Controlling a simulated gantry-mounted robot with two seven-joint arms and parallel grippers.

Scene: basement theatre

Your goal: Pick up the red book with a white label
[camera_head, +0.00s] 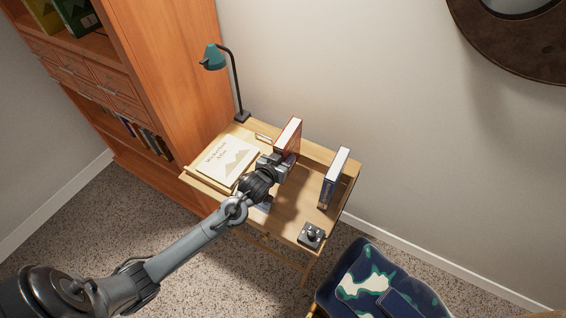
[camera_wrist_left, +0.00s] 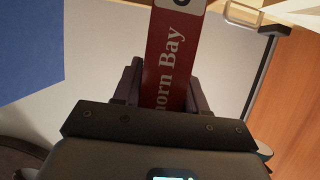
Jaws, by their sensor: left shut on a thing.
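The red book (camera_head: 288,137) stands upright on the small wooden desk (camera_head: 305,215), near its back edge, in the head view. In the left wrist view the red book (camera_wrist_left: 168,60) shows its spine with white lettering and a round white mark at the top. My left gripper (camera_head: 276,164) reaches the near side of the book. In the left wrist view its two fingers (camera_wrist_left: 161,85) are on either side of the spine, shut on the book. The book's lower part is partly hidden by the gripper in the head view. My right gripper is not in view.
A large cream book (camera_head: 228,160) lies flat at the desk's left. A dark blue book (camera_head: 334,178) stands to the right. A small black device (camera_head: 311,235) sits at the front right corner. A green lamp (camera_head: 214,57) stands behind, beside a wooden bookcase (camera_head: 170,70). A patterned chair (camera_head: 375,285) is in front.

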